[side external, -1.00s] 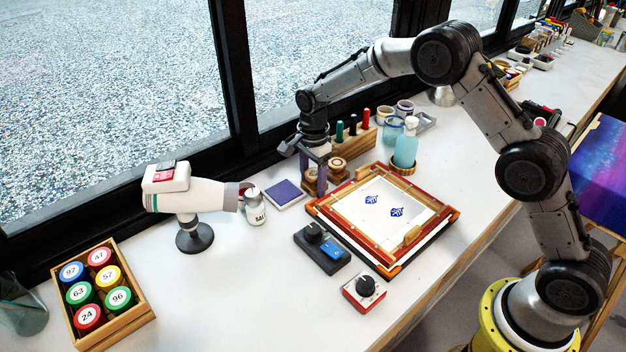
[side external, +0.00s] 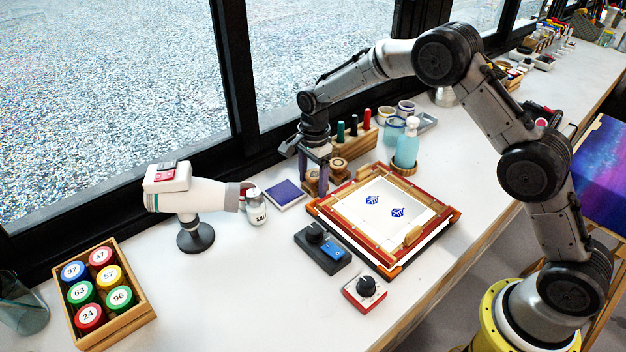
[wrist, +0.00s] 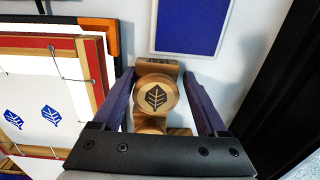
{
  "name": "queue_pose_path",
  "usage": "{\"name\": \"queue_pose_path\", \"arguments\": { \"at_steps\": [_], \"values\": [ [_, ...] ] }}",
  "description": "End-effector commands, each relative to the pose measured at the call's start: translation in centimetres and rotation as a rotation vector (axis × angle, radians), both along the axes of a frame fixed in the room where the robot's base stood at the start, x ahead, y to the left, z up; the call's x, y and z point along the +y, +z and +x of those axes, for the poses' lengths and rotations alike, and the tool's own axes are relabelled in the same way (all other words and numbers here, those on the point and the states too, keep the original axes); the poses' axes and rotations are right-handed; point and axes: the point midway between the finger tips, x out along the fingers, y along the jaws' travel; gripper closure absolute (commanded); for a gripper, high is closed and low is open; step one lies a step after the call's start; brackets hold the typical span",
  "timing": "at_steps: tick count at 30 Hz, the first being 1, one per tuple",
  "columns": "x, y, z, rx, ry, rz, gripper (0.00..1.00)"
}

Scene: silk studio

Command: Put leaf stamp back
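The leaf stamp (wrist: 155,96) is a round wooden piece with a dark leaf on its top. In the wrist view it sits between the two purple fingers of my gripper (wrist: 158,74), with narrow gaps on both sides. My gripper is open around it. Wooden holder parts (wrist: 158,68) show just behind and below the stamp. In the side external view my gripper (side external: 314,180) points down at the wooden stamps, and its fingers partly hide the leaf stamp. Another round wooden stamp (side external: 338,165) stands to the right.
A wooden frame (side external: 345,238) holds white silk (side external: 385,200) with two blue leaf prints, close to the right. A purple-blue pad (side external: 286,194), a salt bottle (side external: 256,210) and a hair dryer (side external: 195,195) stand left. A block of coloured pens (side external: 357,145) is behind.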

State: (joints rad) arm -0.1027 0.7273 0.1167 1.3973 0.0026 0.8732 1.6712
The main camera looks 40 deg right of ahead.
Motion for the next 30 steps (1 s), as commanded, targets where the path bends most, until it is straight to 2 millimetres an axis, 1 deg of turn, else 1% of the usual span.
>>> {"name": "queue_pose_path", "arguments": {
  "at_steps": [1, 5, 8, 12, 18, 21, 24, 30],
  "values": [
    [0.0, -1.5, -0.9, 0.034, -0.001, -0.002, 0.26],
    [0.0, -0.3, -0.9, 0.034, 0.000, -0.002, 0.26],
    [0.0, 1.7, -0.8, 0.030, 0.000, -0.002, 0.26],
    [0.0, 5.0, -0.6, 0.024, 0.000, -0.001, 0.26],
    [0.0, 9.1, -0.6, 0.021, 0.000, -0.001, 0.26],
    [0.0, 10.6, -0.6, 0.022, 0.000, -0.002, 0.26],
    [0.0, 11.6, -0.6, 0.022, 0.000, -0.002, 0.26],
    [-0.1, 12.3, -0.6, 0.023, 0.000, -0.002, 0.26]
  ]
}}
